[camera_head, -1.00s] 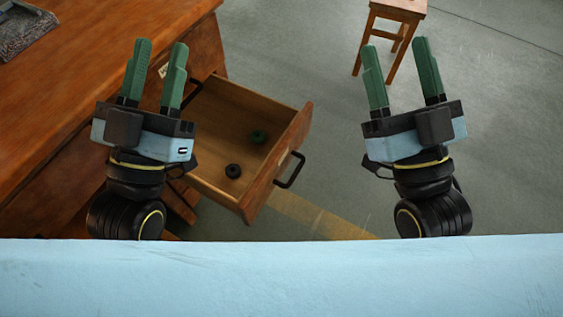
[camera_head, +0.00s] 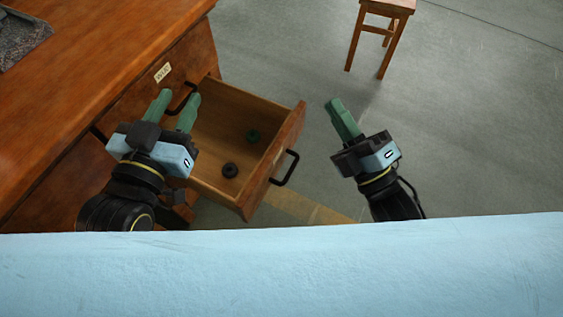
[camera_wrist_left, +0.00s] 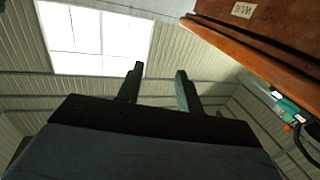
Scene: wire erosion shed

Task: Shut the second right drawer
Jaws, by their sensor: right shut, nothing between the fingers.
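An open wooden drawer (camera_head: 278,163) sticks out to the right from the wooden desk (camera_head: 95,75) in the head view. It has a black bar handle (camera_head: 286,168) on its front and holds a dark ring and a green ring. My left gripper (camera_head: 176,108) is open and empty, over the drawer's left end near the desk front; it also shows in the left wrist view (camera_wrist_left: 159,82). My right gripper (camera_head: 335,108) is shut and empty, to the right of the drawer front and apart from the handle.
A wooden stool (camera_head: 384,30) stands on the grey floor at the top right. A label (camera_head: 163,72) and another black handle are on the desk front above the drawer. A dark stone-like slab (camera_head: 22,38) lies on the desk top. The floor around the right gripper is clear.

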